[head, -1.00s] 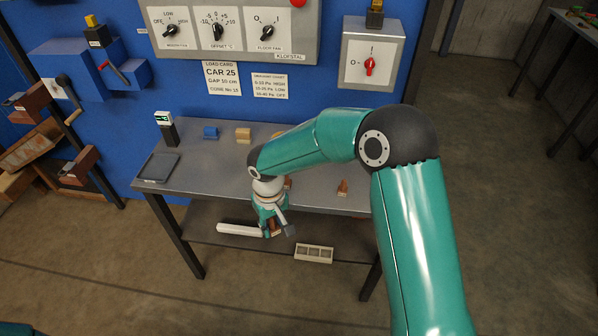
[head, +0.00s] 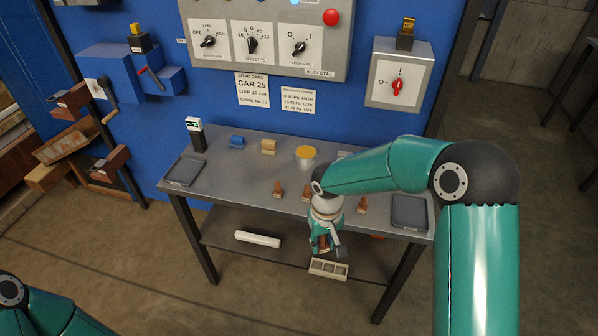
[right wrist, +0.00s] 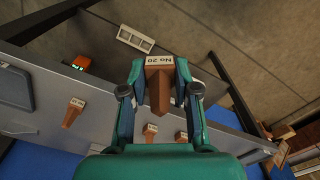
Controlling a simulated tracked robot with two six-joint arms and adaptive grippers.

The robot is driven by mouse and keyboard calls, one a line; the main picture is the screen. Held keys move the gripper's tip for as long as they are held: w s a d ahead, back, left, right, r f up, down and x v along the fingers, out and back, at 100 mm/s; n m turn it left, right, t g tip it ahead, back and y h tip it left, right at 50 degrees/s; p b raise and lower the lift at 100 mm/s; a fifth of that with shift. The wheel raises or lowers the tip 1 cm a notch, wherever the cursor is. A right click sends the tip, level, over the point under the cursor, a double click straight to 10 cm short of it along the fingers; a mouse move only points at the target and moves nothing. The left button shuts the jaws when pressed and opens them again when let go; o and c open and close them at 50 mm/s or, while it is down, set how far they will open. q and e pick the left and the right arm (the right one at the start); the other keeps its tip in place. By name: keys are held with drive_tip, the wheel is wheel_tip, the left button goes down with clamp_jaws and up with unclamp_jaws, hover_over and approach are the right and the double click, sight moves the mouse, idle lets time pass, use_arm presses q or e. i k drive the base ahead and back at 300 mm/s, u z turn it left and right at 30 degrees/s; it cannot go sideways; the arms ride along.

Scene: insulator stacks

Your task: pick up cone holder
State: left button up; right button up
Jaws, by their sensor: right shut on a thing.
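My right gripper (head: 325,245) is shut on a brown wedge-shaped cone, which shows in the right wrist view (right wrist: 158,88) with a white label reading "No 20". In the head view the gripper hangs in front of the grey table's front edge. A cream holder (head: 328,269) with square openings lies just below it in the picture, low down near the lower shelf's front edge. The holder also shows in the right wrist view (right wrist: 136,39), apart from the gripper. I cannot tell whether it is what the task calls the cone holder. My left gripper is out of view.
More brown cones (head: 278,190) stand on the grey table (head: 235,178). A yellow-topped round container (head: 305,155), blue block (head: 237,142), tan block (head: 269,146) and dark trays (head: 185,171) are there too. A white bar (head: 257,239) lies on the lower shelf.

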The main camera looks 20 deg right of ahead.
sight(323, 268)
drive_tip(key=i, duration=1)
